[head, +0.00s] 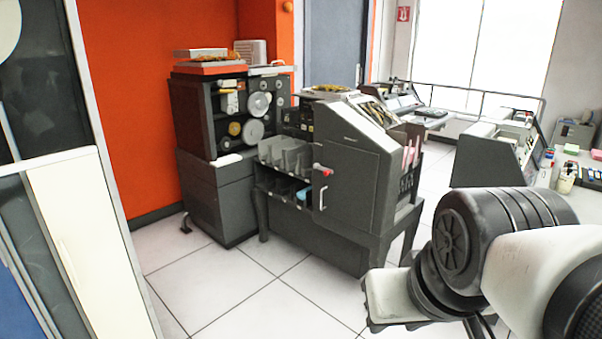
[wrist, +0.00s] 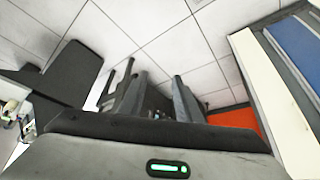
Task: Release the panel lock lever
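A dark grey card machine (head: 350,180) stands in the middle of the head view. A small lever with a red knob (head: 326,171) sticks out at the left edge of its front panel (head: 352,190), which looks closed. A pale handle (head: 323,197) sits just below the lever. My gripper (wrist: 156,92) shows in the wrist view with its two dark fingers apart and nothing clear between them. In the head view my arm is at the lower right, apart from the machine, and the fingertips cannot be made out. The lever cannot be made out in the wrist view.
A dark cabinet with reels (head: 245,115) stands left of the machine by the orange wall (head: 125,110). A pale cabinet (head: 85,240) is at the near left. A cluttered desk (head: 580,175) is on the right. The tiled floor (head: 270,305) in front is clear.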

